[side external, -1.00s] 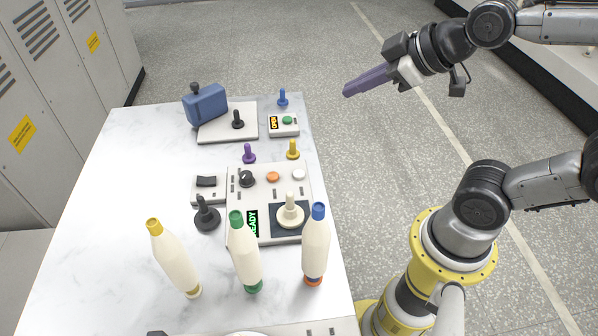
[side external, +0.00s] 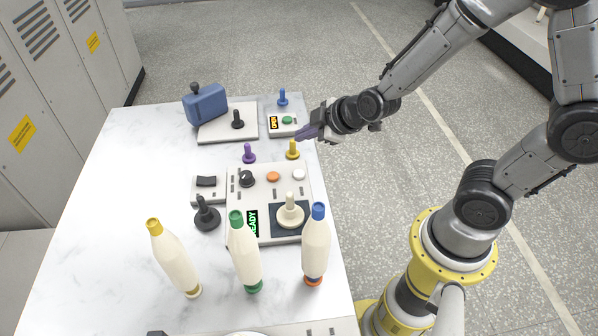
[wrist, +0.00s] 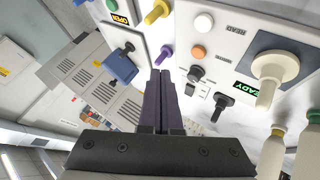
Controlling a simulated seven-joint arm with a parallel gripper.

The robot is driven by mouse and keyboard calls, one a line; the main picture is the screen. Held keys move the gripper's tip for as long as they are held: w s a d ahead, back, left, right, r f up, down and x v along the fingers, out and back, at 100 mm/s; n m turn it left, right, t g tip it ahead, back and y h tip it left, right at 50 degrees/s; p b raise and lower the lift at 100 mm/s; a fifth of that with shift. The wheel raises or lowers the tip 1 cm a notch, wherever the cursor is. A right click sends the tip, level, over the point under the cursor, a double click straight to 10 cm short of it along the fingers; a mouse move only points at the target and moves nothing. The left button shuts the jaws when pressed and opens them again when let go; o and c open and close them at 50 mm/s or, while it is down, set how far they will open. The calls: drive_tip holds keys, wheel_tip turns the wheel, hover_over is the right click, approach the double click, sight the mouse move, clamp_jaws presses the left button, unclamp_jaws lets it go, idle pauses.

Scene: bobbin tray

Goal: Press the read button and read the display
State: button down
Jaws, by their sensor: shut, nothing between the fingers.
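The control panel (side external: 235,190) lies on the marble table. It carries a white button (side external: 298,174), an orange button (side external: 272,176) and a black knob (side external: 246,179). In the wrist view the white button (wrist: 204,22) has lettering beside it that looks like READ. The display (side external: 252,222) shows READY in green; it also shows in the wrist view (wrist: 251,84). A cream spool on a peg (side external: 290,212) stands on the panel's dark pad. My gripper (side external: 299,135) is shut and empty, its purple fingers above the table's right edge, behind the white button and near the yellow peg.
A yellow peg (side external: 292,150) and purple peg (side external: 249,153) stand behind the panel. A small box (side external: 284,131) with a green button reads OPEN. Tall bobbins (side external: 174,258), (side external: 245,255), (side external: 315,250) stand in front.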

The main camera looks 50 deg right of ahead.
sight(304, 174)
drive_tip(key=shift+f, duration=0.1)
drive_tip(key=shift+f, duration=4.3)
drive_tip(key=shift+f, duration=0.1)
drive_tip(key=shift+f, duration=0.3)
drive_tip(key=shift+f, duration=0.45)
drive_tip(key=shift+r, duration=0.85)
drive_tip(key=shift+r, duration=2.5)
